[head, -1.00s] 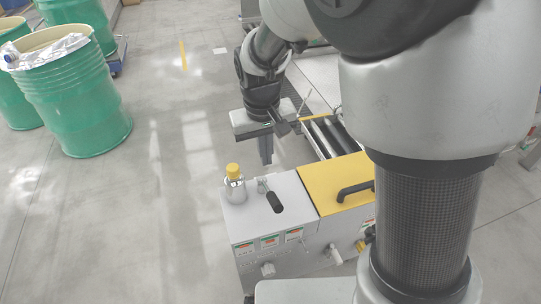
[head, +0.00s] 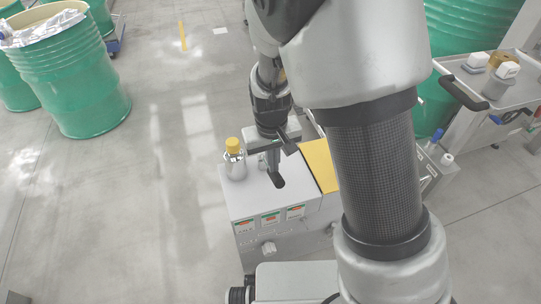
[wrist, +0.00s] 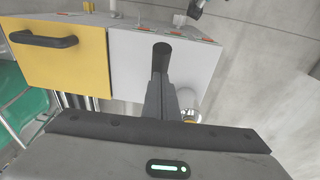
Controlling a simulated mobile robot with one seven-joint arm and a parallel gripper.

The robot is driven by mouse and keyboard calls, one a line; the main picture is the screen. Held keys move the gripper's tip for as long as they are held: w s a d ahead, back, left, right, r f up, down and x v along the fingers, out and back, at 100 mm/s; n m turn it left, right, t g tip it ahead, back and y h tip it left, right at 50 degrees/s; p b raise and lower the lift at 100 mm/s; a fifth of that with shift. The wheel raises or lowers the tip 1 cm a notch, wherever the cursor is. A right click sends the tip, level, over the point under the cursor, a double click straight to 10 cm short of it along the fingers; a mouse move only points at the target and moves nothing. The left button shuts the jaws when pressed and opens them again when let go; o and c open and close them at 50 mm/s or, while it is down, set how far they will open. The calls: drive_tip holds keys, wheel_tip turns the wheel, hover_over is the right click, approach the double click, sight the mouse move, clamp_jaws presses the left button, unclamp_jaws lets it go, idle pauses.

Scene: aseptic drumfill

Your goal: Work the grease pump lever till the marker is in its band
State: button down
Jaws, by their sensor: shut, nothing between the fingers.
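The pump cabinet has a light grey top (head: 238,185). A short black grip (head: 277,180), which looks like the lever's handle, stands on it and also shows in the wrist view (wrist: 162,50). My gripper (head: 272,166) is shut and empty, pointing down just behind the grip in the head view. In the wrist view its closed fingers (wrist: 159,88) line up with the grip and overlap its lower end; I cannot tell whether they touch. Coloured labels (head: 270,218) sit on the cabinet's front. I cannot make out the marker or its band.
A yellow-capped bottle (head: 234,158) stands on the cabinet's left side, close to my gripper. A yellow cover with a black handle (wrist: 60,62) adjoins the grey top. Green drums (head: 70,75) stand at the far left. A cart (head: 500,105) is at the right. Floor left of the cabinet is clear.

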drive_tip(key=shift+f, duration=0.1)
idle(0.3)
drive_tip(key=shift+s+d+f+b, duration=0.2)
drive_tip(key=shift+s+f+b, duration=0.15)
drive_tip(key=shift+s+f, duration=0.3)
drive_tip(key=s+f+b, duration=0.3)
drive_tip(key=f, duration=0.4)
drive_tip(key=shift+d+f, duration=0.35)
drive_tip(key=shift+d, duration=0.1)
drive_tip(key=shift+s+f+b, duration=0.1)
drive_tip(key=shift+b, duration=0.2)
